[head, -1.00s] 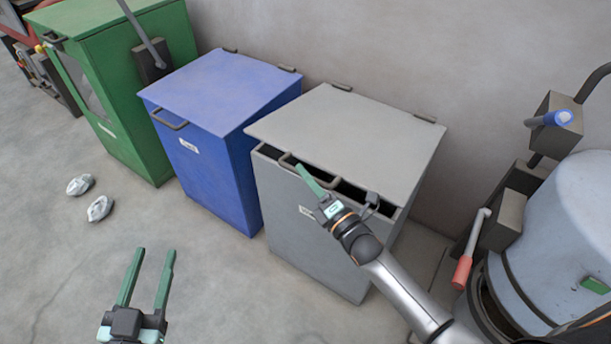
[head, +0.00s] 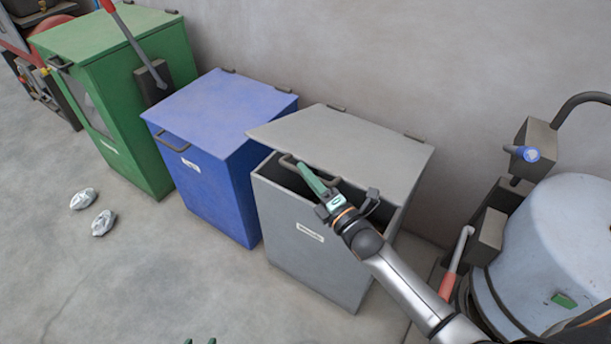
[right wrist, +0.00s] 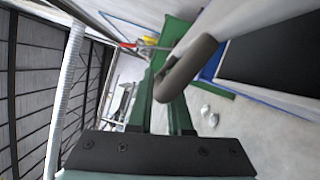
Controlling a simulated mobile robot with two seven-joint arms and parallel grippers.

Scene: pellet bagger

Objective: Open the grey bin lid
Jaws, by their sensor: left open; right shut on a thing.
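The grey bin (head: 310,240) stands right of the blue bin. Its grey lid (head: 345,142) is hinged at the wall side and tilted partly up, with a dark gap under its front edge. My right gripper (head: 308,178) is shut on the lid's dark handle (head: 290,163) at the front edge. In the right wrist view the handle (right wrist: 187,68) passes between the green fingers of my right gripper (right wrist: 165,100). My left gripper (head: 200,341) shows only its green fingertips at the bottom edge, apart from each other and empty.
A blue bin (head: 215,175) with a shut lid and a green cabinet (head: 125,130) stand to the left. Two crumpled silvery lumps (head: 92,210) lie on the floor. A pale drum-like machine (head: 555,235) with a red-handled lever (head: 448,285) is close to my right arm.

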